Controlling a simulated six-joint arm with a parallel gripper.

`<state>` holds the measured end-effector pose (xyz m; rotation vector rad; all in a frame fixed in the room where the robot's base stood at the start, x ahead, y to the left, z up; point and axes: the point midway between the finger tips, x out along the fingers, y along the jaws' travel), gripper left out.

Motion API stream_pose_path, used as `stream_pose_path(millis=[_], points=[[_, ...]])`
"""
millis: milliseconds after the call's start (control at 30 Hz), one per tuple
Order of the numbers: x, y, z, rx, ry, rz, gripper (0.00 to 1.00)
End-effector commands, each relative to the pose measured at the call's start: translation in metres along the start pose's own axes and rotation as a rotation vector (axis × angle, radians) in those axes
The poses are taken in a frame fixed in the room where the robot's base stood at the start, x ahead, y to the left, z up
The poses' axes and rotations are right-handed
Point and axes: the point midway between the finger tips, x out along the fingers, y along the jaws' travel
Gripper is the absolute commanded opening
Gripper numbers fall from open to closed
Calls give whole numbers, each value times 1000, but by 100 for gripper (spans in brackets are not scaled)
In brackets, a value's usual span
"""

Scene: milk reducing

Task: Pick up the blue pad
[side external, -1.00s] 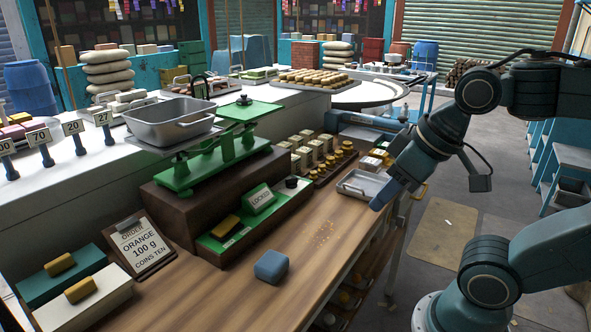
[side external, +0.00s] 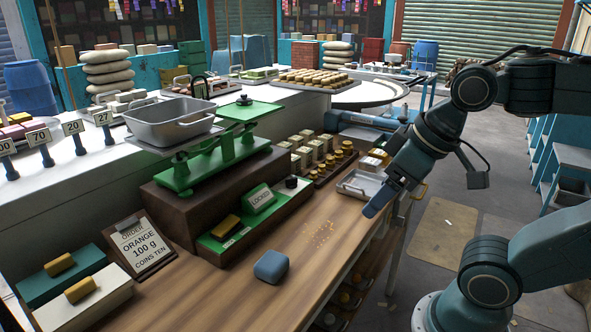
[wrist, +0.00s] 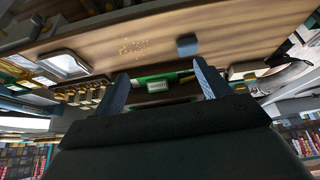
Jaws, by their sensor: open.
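The blue pad (side external: 271,266) is a small rounded block lying on the wooden counter (side external: 330,215), near its front edge. It also shows in the wrist view (wrist: 187,46), at the upper middle, beyond my fingertips. My gripper (side external: 375,205) is above the counter's right edge, to the right of the pad and apart from it. In the wrist view my gripper (wrist: 160,85) has its two blue fingers spread wide with nothing between them.
A green balance scale (side external: 215,165) with a grey pan (side external: 172,120) stands behind on a wooden box. A green tray (side external: 250,225), an order sign (side external: 138,243) and a metal tray (side external: 362,186) are on the counter. Yellowish crumbs (side external: 322,236) lie right of the pad.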

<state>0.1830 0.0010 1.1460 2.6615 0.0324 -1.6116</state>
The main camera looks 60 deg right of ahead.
Motion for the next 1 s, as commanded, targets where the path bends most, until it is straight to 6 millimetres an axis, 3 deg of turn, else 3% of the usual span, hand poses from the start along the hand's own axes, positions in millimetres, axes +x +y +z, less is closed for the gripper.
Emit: stream_pose_path(millis=[167, 467, 1000], points=[[3, -3, -14, -127, -42, -12, 75], [20, -14, -55, -506, -149, -66, 75], [83, -49, -120, -1231, -311, -262, 75]])
